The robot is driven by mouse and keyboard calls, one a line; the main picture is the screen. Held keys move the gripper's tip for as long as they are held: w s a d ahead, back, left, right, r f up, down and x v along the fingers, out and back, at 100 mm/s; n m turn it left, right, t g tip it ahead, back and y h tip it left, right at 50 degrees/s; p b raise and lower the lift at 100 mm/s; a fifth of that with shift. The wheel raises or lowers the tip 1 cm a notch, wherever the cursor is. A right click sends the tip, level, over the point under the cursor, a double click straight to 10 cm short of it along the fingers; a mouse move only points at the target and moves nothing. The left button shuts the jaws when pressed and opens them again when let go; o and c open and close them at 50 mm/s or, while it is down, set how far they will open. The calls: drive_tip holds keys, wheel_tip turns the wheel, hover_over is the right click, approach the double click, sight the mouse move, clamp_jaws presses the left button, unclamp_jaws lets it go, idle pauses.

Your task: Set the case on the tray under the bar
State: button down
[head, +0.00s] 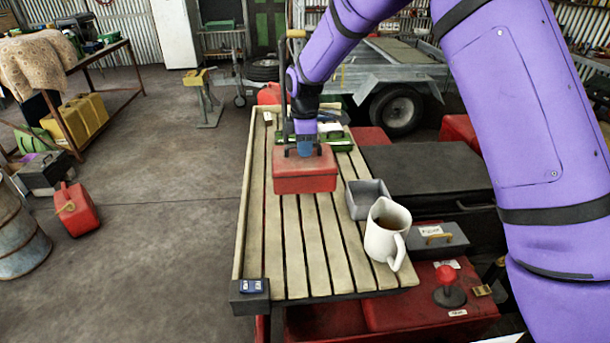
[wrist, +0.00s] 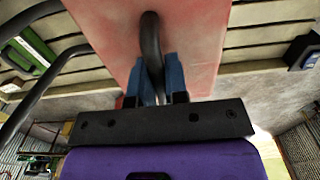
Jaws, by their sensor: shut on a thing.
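The red case (head: 305,176) is over the slatted bench, in front of the green tray (head: 341,146). My gripper (head: 305,152) is shut on the case's black handle, from above. In the wrist view my blue fingers (wrist: 160,82) close around the handle (wrist: 152,45), with the case (wrist: 200,30) beyond them. I cannot tell if the case touches the slats. The case and my gripper hide part of the tray. A dark upright bar frame (head: 284,98) stands by the tray; a dark bar also crosses the wrist view (wrist: 38,88).
On the slatted bench (head: 300,250), a grey open bin (head: 367,198) and a white jug (head: 384,235) stand right of the case. A small blue item (head: 252,286) is at the front left corner. The bench's front left slats are clear.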

drive_tip(key=shift+f, duration=3.05)
drive_tip(key=c, duration=1.1)
unclamp_jaws()
drive_tip(key=shift+f, duration=0.15)
wheel_tip(320, 180, up, 12)
drive_tip(key=shift+r, duration=0.15)
